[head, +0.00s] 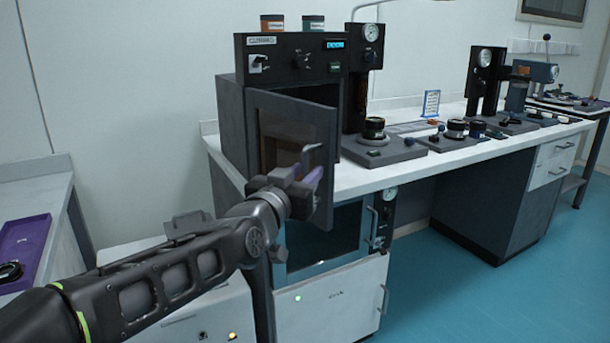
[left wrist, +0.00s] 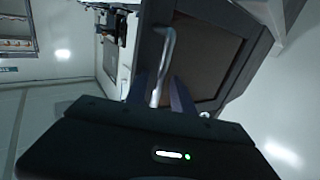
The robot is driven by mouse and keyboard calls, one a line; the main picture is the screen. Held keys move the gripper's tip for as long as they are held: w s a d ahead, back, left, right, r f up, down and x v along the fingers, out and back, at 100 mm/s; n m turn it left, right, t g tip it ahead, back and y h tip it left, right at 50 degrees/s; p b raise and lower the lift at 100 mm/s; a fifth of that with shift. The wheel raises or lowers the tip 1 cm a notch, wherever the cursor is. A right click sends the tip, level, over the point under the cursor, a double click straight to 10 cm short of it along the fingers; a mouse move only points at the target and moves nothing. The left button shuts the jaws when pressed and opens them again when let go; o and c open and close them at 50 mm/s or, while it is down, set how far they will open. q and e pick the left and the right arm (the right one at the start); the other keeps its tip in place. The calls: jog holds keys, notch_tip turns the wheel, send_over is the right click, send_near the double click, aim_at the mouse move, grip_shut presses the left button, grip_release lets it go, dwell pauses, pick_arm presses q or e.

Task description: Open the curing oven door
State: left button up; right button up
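The curing oven (head: 232,125) is a dark grey box on the white bench, under a control panel marked "CURING". Its door (head: 324,165), with a brownish window, stands partly open, swung out toward me. My left gripper (head: 308,172) is in front of the door and hides part of it. In the left wrist view the door (left wrist: 237,80) fills the upper middle, with a pale bar handle (left wrist: 167,48). The left gripper's fingers (left wrist: 161,84) are apart, one on each side of the handle, with gaps showing. The oven's inside is mostly hidden. My right gripper is out of view.
Orange and teal jars (head: 272,23) stand on top of the oven. A black gauge press (head: 366,90) stands right of the door on the bench (head: 370,181). Under the bench is a glass-fronted cabinet (head: 325,240). A purple tray (head: 25,243) lies at left. Blue floor at right is clear.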

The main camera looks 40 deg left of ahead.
pick_arm(q)
jog(key=shift+s, duration=0.1)
jog(key=v, duration=0.7)
jog(key=shift+s, duration=0.3)
jog(key=shift+d, duration=0.1)
dwell(0.4)
